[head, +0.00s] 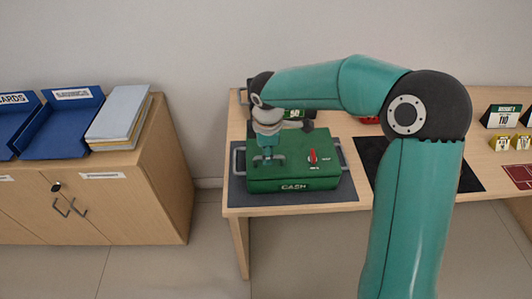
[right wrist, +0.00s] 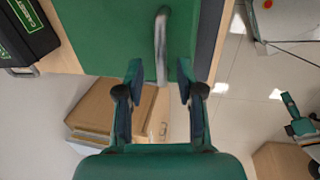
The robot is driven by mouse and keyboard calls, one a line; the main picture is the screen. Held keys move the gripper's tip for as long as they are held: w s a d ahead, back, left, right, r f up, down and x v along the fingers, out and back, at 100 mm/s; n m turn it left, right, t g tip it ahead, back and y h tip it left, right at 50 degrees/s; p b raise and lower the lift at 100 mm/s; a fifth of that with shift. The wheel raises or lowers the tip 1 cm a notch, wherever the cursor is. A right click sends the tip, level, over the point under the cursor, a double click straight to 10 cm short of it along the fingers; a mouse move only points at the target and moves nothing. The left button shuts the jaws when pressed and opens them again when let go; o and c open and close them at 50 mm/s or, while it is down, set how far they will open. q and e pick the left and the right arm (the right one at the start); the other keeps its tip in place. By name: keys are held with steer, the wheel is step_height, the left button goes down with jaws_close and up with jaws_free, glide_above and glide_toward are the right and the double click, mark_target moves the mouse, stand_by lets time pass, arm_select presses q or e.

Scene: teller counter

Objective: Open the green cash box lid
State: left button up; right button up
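The green cash box (head: 293,180) sits on a dark mat on the counter, its lid down, with a red knob (head: 313,156) on top and a CASH label in front. Metal handles show at its left (head: 238,160) and right sides. My right gripper (head: 267,155) is over the left part of the lid. In the right wrist view its fingers (right wrist: 159,82) are open, and a metal handle (right wrist: 161,45) lies between and ahead of the tips against the green box (right wrist: 105,35). Contact cannot be told. A teal and dark part at the right edge there may be my left gripper (right wrist: 292,110).
A dark case (right wrist: 25,30) with a green label stands behind the box. A black mat (head: 370,155) and small number signs (head: 503,116) lie to the right. A wooden cabinet (head: 165,180) with blue trays (head: 65,125) stands left, across a floor gap.

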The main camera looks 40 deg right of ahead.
steer(key=shift+w+f, duration=0.1)
steer(key=shift+f, duration=0.4)
jaws_close()
